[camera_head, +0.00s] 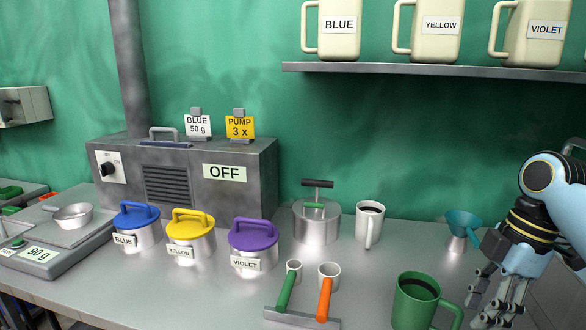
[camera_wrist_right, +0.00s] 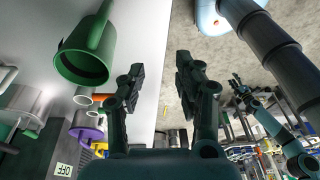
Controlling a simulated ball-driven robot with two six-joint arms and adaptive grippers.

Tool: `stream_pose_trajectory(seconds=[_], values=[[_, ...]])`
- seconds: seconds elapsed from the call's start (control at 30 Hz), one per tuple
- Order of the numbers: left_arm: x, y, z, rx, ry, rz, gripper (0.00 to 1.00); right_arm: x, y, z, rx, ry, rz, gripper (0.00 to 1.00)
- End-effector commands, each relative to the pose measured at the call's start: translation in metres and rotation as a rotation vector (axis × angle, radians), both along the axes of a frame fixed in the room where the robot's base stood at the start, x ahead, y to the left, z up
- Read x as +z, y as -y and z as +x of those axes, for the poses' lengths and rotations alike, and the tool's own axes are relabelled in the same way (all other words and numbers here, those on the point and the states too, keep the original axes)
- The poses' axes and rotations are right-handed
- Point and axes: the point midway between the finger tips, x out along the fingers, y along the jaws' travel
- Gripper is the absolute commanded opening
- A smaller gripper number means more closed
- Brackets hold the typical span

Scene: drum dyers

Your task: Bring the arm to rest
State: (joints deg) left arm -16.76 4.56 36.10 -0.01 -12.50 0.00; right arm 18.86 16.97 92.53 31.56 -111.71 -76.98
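My right arm comes in from the right edge in the head view. Its gripper (camera_head: 495,303) hangs fingers-down at the table's right side, just right of the green mug (camera_head: 416,300). The right wrist view shows the same gripper (camera_wrist_right: 160,80) with its fingers spread apart and nothing between them. The green mug (camera_wrist_right: 85,58) is left of the fingers there, apart from them. My left arm is absent from the head view. In the right wrist view, what looks like my left gripper (camera_wrist_right: 241,92) is small and dark, and its finger state is unclear.
A teal funnel (camera_head: 462,226) stands close to the right arm. A white mug (camera_head: 369,222), a metal pump pot (camera_head: 317,220) and blue (camera_head: 137,226), yellow (camera_head: 190,235) and violet (camera_head: 253,243) lidded pots stand left. Labelled jugs line the shelf (camera_head: 430,70). Floor shows beyond the table edge.

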Motion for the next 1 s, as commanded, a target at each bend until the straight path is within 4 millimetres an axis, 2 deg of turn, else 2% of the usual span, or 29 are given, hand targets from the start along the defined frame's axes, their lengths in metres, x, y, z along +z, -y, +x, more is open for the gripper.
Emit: stream_pose_trajectory(seconds=[0.03, 0.17, 0.37, 0.57, 0.67, 0.77, 0.8, 0.87, 0.9, 0.97, 1.0], values=[[-0.006, 0.0, -0.002, 0.0, -0.002, 0.0, 0.46, -0.011, -0.001, -0.004, 0.0, -0.011, 0.002, 0.33], [-0.015, 0.0, -0.01, 0.001, -0.015, 0.0, 0.46, -0.031, -0.004, -0.016, 0.002, -0.039, 0.008, 0.33], [-0.029, 0.0, -0.005, 0.001, -0.011, 0.0, 0.46, -0.072, -0.009, -0.039, -0.001, -0.109, 0.02, 0.33], [-0.051, 0.0, -0.014, 0.001, -0.022, 0.001, 0.46, -0.139, -0.013, -0.075, -0.029, -0.209, 0.024, 0.33], [-0.065, 0.0, -0.016, 0.001, -0.026, 0.001, 0.46, -0.184, -0.015, -0.097, -0.069, -0.26, 0.018, 0.33], [-0.083, 0.0, -0.016, 0.001, -0.026, 0.001, 0.46, -0.245, -0.016, -0.127, -0.147, -0.317, 0.001, 0.33], [-0.091, 0.0, -0.016, 0.001, -0.026, 0.001, 0.46, -0.274, -0.017, -0.143, -0.191, -0.341, -0.013, 0.33], [-0.103, 0.0, -0.016, 0.001, -0.027, 0.001, 0.46, -0.318, -0.017, -0.168, -0.266, -0.373, -0.04, 0.33], [-0.111, 0.0, -0.016, 0.001, -0.028, 0.001, 0.46, -0.347, -0.016, -0.186, -0.319, -0.391, -0.06, 0.33], [-0.122, 0.0, -0.017, 0.001, -0.029, 0.001, 0.46, -0.388, -0.015, -0.214, -0.402, -0.411, -0.097, 0.33], [-0.13, 0.0, -0.017, 0.001, -0.03, 0.001, 0.46, -0.415, -0.014, -0.235, -0.457, -0.423, -0.123, 0.33]])
